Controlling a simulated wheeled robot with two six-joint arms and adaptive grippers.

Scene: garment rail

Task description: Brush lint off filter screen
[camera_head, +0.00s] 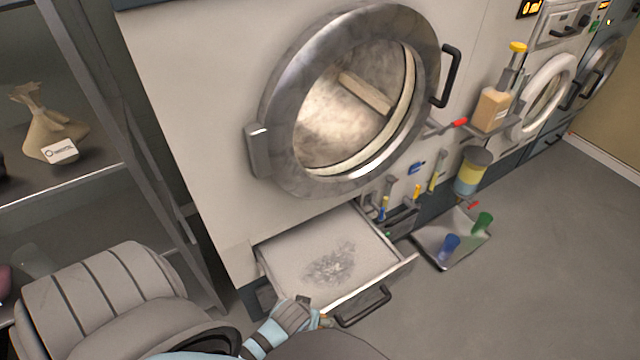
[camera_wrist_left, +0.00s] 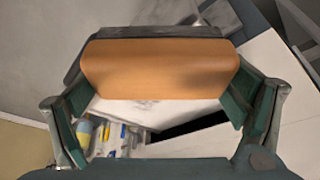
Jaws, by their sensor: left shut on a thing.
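The filter screen (camera_head: 300,250) lies in a pulled-out drawer at the bottom of the large dryer. A grey, fuzzy lint patch (camera_head: 332,264) spreads over its middle and front part. My left gripper (camera_head: 303,316) is at the drawer's front left edge in the head view. In the left wrist view its green fingers are shut on the two ends of an orange-brown brush block (camera_wrist_left: 160,70). The brush's bristles are hard to make out, and I cannot tell whether they touch the screen. My right gripper is not in view.
The drawer front has a black handle (camera_head: 363,307). The round dryer door (camera_head: 272,100) is above the drawer. A tray (camera_head: 435,248) with blue and green items stands on the floor to the right. A shelf with a tied sack (camera_head: 45,125) is at left.

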